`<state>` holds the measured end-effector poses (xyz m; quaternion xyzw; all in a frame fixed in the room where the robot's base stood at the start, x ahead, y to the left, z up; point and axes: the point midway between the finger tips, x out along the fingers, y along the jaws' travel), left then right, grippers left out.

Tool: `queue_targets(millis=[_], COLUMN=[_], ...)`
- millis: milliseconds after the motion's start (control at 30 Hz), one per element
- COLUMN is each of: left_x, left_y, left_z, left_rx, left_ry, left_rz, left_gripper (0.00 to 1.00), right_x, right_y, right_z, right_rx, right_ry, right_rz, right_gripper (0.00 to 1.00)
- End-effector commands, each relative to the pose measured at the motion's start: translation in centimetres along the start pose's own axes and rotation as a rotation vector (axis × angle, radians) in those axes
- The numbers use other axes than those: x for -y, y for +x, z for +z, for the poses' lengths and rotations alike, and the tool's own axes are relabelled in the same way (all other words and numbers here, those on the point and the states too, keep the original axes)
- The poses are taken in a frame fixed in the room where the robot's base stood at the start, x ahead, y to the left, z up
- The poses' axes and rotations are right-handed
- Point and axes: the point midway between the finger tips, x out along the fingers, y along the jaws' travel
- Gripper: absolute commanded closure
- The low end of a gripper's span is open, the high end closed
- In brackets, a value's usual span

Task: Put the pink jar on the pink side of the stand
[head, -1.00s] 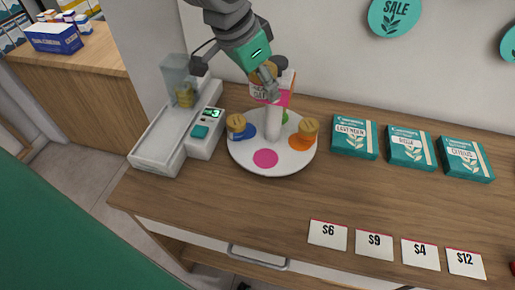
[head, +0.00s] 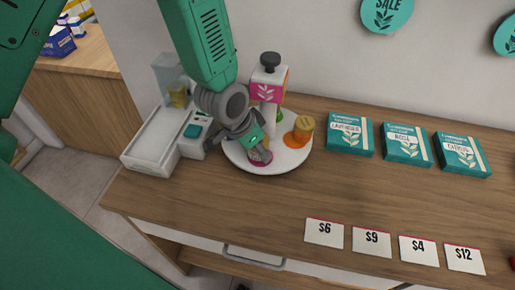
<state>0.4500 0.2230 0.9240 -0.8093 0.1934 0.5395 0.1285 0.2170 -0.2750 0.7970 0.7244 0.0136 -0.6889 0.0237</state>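The stand (head: 288,162) is a white round plate with a central post, topped by a pink and orange block (head: 266,86) and a dark knob. Its pink spot (head: 260,157) is at the front, partly covered by my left gripper (head: 261,148). The gripper points down low over this spot; whether its fingers are open or shut cannot be made out. I cannot make out a pink jar; the arm may hide it. The blue spot is hidden behind my arm. My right gripper is not in view.
Several teal boxes (head: 349,134) lie to the right, with price cards (head: 324,232) near the front edge. The counter (head: 250,205) in front of the stand is clear.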

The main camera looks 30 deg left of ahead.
Motion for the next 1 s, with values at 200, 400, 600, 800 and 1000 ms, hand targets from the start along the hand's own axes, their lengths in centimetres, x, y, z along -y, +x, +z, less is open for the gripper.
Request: queue_targets(millis=[200, 400, 600, 800, 1000], left_x=[0.1, 0.4, 0.4, 0.2, 0.1], left_y=[0.6, 0.9, 1.0, 0.9, -0.1], left_z=[0.2, 0.5, 0.6, 0.5, 0.2], left_rx=[-0.004, -0.005, -0.004, -0.001, -0.002], left_ry=[0.002, 0.0, -0.001, 0.0, 0.001], left_rz=[0.0, 0.004, 0.004, 0.001, 0.0], left_gripper=[0.86, 0.86, 0.35, 0.35, 0.35], right_x=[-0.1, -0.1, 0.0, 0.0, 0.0], right_y=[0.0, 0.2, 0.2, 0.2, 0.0], right_z=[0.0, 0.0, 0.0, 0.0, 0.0], right_rx=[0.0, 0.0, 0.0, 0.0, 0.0], right_ry=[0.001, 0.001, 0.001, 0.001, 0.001], right_rz=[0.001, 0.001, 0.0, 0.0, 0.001], right_gripper=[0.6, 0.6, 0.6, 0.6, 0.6])
